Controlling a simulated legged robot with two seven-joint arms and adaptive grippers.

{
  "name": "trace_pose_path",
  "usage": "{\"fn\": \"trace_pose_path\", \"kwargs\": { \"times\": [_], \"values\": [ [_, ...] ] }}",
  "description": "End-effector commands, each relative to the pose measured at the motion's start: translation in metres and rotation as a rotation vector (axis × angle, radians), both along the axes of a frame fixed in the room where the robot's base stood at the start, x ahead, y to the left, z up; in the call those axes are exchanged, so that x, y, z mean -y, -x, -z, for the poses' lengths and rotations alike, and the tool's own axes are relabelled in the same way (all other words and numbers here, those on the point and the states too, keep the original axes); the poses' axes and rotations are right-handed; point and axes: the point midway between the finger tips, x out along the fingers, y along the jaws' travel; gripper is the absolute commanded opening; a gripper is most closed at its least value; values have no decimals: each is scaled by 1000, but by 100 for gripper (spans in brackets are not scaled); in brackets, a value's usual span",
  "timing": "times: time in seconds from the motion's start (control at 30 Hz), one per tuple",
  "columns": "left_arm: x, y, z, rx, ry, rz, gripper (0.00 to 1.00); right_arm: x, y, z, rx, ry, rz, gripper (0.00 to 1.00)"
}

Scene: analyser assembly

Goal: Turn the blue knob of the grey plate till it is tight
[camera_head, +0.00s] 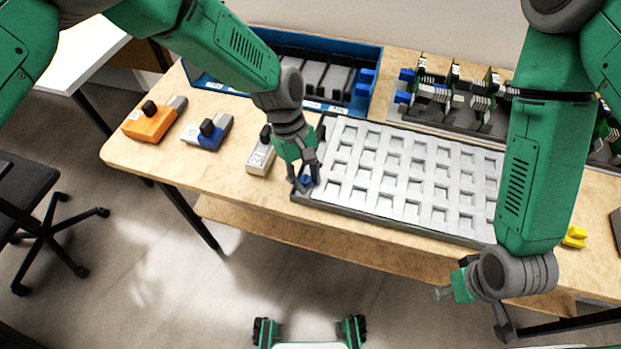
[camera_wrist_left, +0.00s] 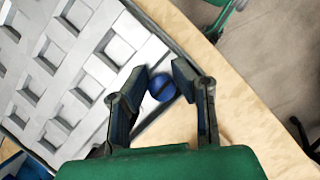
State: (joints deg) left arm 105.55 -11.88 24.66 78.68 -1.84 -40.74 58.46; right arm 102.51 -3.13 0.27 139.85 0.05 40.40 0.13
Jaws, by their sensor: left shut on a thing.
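The grey plate (camera_head: 400,180) lies on the table, a tray-like panel with rows of square pockets and a dark rim. Its blue knob (camera_head: 305,180) is at the near left corner, and it also shows in the left wrist view (camera_wrist_left: 162,87). My left gripper (camera_head: 303,185) points down at that corner with its fingers on either side of the knob, shut on it. In the left wrist view the fingers (camera_wrist_left: 163,85) flank the knob, which has a dark slot across it.
An orange block (camera_head: 152,122), a grey-and-blue block (camera_head: 207,132) and a white block (camera_head: 261,158) with dark knobs stand left of the plate. A blue bin (camera_head: 374,62) and a rack of boards (camera_head: 455,95) stand behind. A yellow piece (camera_head: 574,237) lies at right.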

Motion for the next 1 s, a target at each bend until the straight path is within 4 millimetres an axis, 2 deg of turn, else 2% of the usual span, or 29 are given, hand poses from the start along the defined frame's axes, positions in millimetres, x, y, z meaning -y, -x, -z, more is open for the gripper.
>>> {"fn": "trace_pose_path", "kwargs": {
  "times": [0.03, 0.43, 0.47, 0.5, 0.83, 1.0],
  "values": [
    [-7, -14, -3, 29, -7, -6, 0, 0, 0, 0, 0, 0, 0, 40],
    [-7, -15, -3, 32, -8, -1, 0, 0, 0, 0, 0, 0, 0, 40],
    [-7, -15, -3, 32, -8, -1, 25, 0, 0, 0, 0, 0, 0, 40],
    [-7, -15, -3, 32, -7, -2, 30, 0, 0, 0, 0, 0, 0, 40],
    [-3, -9, -1, 20, -10, -20, 30, -2, 2, -3, 2, 3, 0, 40],
    [0, -6, -3, 13, -10, -172, 30, 0, 2, -12, 2, 0, 0, 40]
  ]
}}
